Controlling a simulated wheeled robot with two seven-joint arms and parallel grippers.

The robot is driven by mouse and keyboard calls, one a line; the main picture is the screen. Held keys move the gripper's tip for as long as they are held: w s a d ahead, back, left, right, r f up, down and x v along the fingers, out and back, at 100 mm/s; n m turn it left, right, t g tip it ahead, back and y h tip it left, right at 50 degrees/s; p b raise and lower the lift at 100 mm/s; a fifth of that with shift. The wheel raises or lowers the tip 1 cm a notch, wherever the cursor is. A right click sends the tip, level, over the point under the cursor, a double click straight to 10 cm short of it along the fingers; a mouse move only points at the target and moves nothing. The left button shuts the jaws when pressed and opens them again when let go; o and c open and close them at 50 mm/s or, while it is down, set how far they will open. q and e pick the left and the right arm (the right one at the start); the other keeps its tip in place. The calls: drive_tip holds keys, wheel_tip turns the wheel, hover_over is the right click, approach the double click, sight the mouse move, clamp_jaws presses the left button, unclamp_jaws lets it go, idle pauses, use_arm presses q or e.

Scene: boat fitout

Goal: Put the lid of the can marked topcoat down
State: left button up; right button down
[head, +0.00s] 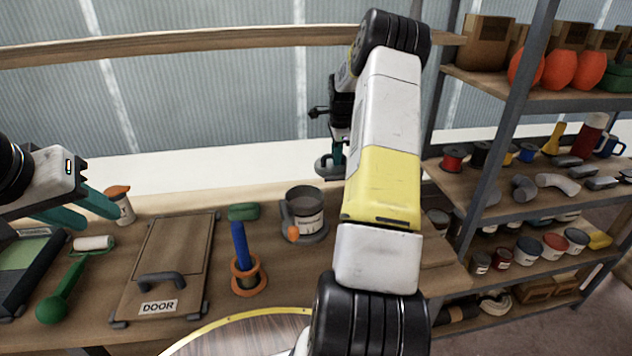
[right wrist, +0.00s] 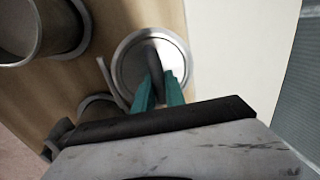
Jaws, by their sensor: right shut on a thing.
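An open grey can (head: 306,215) with a pale label stands on the bench; its wording is too small to read. My right gripper (head: 336,158) is beyond the can and a little to its right. In the right wrist view the teal fingers of this gripper (right wrist: 158,92) are shut on the dark handle of a round metal lid (right wrist: 133,68). The lid also shows in the head view (head: 323,168), apart from the can. I cannot tell whether it touches a surface. My left gripper (head: 85,210) is open and empty at the left.
Loaded shelves (head: 505,205) stand at the right.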

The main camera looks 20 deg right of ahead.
wheel_tip(320, 180, down, 10)
drive_tip(key=shift+r, duration=0.1)
idle(0.4)
drive_tip(key=shift+f, duration=0.2)
drive_tip(key=c, duration=1.4)
unclamp_jaws()
drive_tip(key=r, duration=0.2)
drive_tip(key=s+r, duration=0.1)
drive_tip(key=r, duration=0.4)
drive_tip(key=shift+s+a+r, duration=0.15)
drive_tip(key=shift+s+r, duration=0.1)
drive_tip(key=shift+r, duration=0.1)
